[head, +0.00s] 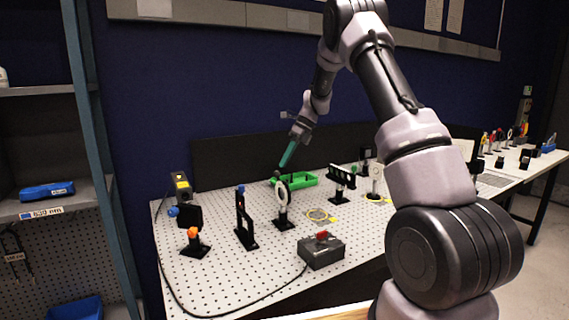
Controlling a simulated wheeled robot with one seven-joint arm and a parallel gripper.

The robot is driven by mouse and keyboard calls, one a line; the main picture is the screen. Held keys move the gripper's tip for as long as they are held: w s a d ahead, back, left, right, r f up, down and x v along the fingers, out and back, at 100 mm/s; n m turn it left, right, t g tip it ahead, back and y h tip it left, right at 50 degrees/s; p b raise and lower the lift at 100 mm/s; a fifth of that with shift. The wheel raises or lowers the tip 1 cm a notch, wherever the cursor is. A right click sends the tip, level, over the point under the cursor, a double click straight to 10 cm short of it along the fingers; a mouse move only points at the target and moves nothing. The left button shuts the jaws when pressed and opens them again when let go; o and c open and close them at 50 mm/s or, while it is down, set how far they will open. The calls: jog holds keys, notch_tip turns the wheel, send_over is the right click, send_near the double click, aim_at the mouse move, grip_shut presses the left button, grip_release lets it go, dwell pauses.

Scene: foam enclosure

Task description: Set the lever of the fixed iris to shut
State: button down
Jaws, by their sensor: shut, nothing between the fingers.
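A round ring-shaped mount (289,195), which looks like the fixed iris, stands upright on a black post and base on the perforated table. A small dark piece (276,174) shows at its upper left and may be the lever. The lever's setting is too small to tell. My gripper (282,166) has teal fingers, is shut and empty, and points down just above the top of the ring. I cannot tell whether the fingertips touch the dark piece.
A black upright mount (244,218) and an orange-topped mount (194,243) stand to the left. A dark box with a red switch (322,251) is in front. A slotted black holder (342,182) stands to the right.

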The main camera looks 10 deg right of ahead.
jog(key=w+d+f+v, duration=0.1)
jog(key=w+v, duration=0.1)
jog(key=v, duration=1)
jog(key=s+r+n+t+h, duration=0.15)
jog(key=s+r+n, duration=0.35)
jog(key=s+r, duration=0.5)
jog(key=s+a+r+n+t+h, duration=0.15)
jog(key=s+n, duration=0.35)
jog(key=s, duration=0.5)
jog(key=s+r+n+t, duration=0.25)
jog(key=s+n, duration=0.25)
jog(key=s, duration=0.4)
jog(key=s+f+n+t, duration=0.1)
jog(key=s+n, duration=0.2)
jog(key=s, duration=0.2)
jog(key=s+f+n+t+h, duration=0.1)
jog(key=s+f+n, duration=0.1)
jog(key=s, duration=0.4)
jog(key=shift+d+f+n, duration=0.25)
jog(key=shift+f+n, duration=0.1)
jog(key=shift+n, duration=0.25)
jog(key=shift+w+t, duration=0.1)
jog(key=shift+t, duration=0.15)
